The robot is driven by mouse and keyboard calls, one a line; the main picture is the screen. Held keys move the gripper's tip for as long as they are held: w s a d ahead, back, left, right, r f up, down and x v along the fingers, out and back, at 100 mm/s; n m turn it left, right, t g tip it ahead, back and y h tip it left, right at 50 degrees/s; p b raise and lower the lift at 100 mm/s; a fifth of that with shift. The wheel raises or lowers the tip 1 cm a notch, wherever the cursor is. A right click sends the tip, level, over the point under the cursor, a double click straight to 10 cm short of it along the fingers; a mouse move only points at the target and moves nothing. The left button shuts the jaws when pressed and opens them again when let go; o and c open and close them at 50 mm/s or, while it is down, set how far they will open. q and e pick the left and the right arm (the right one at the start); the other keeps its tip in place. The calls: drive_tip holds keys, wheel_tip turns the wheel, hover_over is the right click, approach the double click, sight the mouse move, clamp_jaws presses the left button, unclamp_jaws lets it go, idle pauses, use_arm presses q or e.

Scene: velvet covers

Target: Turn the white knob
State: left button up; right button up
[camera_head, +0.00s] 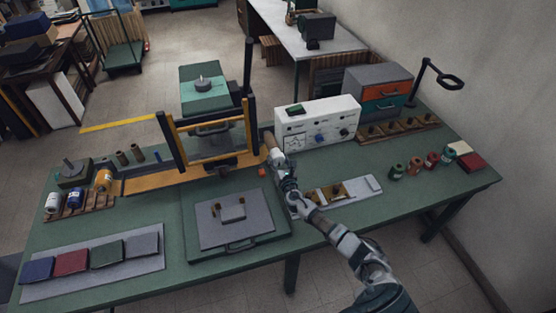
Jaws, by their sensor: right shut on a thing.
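A white control box (317,123) stands at the back of the green table, with a blue knob (319,138) and a dark knob (343,132) on its front. I cannot make out a white knob on it. My right arm comes in from the lower right. My right gripper (271,145) is at the left end of the box, between the box and the press frame. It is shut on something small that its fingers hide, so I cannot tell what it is. My left gripper is not in view.
A press with black posts and an orange base (190,175) stands left of the gripper. A grey plate (235,219) lies in front. A rack with brass pieces (330,194) lies by my forearm. A drawer cabinet (379,90) stands right of the box.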

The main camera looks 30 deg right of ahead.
drive_tip(key=shift+s+a+f, duration=0.15)
drive_tip(key=shift+f, duration=0.35)
drive_tip(key=o, duration=1.2)
drive_tip(key=shift+c, duration=0.2)
drive_tip(key=shift+w+r, duration=0.1)
drive_tip(key=shift+w, duration=0.15)
drive_tip(key=shift+d+r, duration=0.1)
drive_tip(key=shift+d, duration=0.1)
drive_tip(key=shift+s, duration=0.15)
drive_tip(key=v, duration=1.1)
drive_tip(key=shift+s, duration=0.3)
